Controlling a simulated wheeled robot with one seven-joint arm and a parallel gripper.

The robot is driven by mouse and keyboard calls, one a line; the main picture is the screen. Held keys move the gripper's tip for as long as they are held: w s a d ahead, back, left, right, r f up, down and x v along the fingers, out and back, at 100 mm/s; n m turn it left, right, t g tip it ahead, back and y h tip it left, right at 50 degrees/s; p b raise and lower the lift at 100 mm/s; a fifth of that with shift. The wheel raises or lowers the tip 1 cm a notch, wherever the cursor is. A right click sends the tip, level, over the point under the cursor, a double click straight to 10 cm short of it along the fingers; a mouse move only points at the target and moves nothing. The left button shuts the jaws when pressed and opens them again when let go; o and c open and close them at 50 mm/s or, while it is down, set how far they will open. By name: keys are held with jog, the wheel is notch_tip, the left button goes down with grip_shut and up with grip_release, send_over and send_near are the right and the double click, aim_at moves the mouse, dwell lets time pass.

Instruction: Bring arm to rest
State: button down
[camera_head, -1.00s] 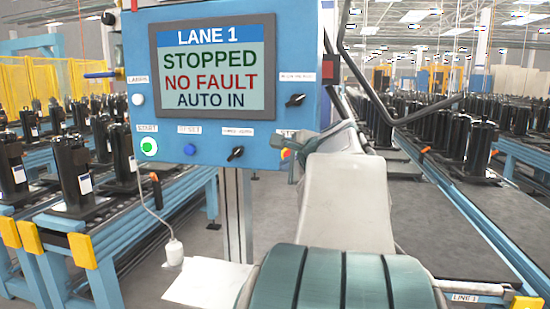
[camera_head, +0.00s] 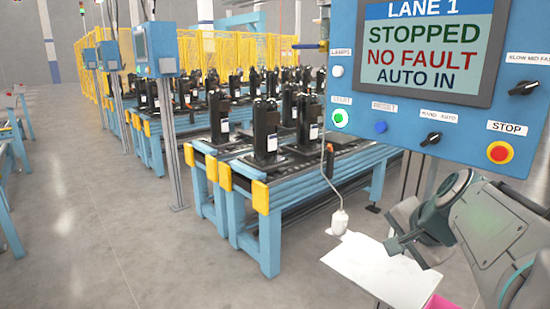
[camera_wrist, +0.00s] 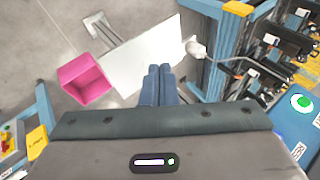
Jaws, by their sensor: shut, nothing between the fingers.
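My gripper (camera_wrist: 159,80) shows in the wrist view with its two blue-grey fingers together and nothing between them. It points down over the near edge of a white shelf (camera_wrist: 138,58); contact cannot be told. In the head view my arm is bent at the lower right, below the blue control panel (camera_head: 345,55). The panel's screen (camera_head: 425,45) reads LANE 1, STOPPED, NO FAULT, AUTO IN. The green start button (camera_head: 340,118) is lit, and the red stop button (camera_head: 499,152) is at the panel's lower right.
The white shelf (camera_head: 375,268) juts out under the panel, beside my arm. A white corded device (camera_head: 338,222) is at its back edge. A pink bin (camera_wrist: 83,80) stands below. Conveyors with black compressors (camera_head: 266,128) stand behind. The floor at left is open.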

jog(key=s+a+f+n+g, duration=0.2)
jog(key=s+a+f+n, duration=0.2)
jog(key=s+f+n, duration=0.2)
jog(key=s+a+f+n+g+h, duration=0.1)
jog(key=s+a+f+n+g, duration=0.1)
jog(key=s+a+f+n, duration=0.2)
jog(key=s+f+n, duration=0.2)
jog(key=s, duration=0.1)
jog(key=shift+s+a+f+g, duration=0.25)
jog(key=shift+s+a+g, duration=0.05)
jog(key=shift+a, duration=0.1)
jog(key=shift+a, duration=0.1)
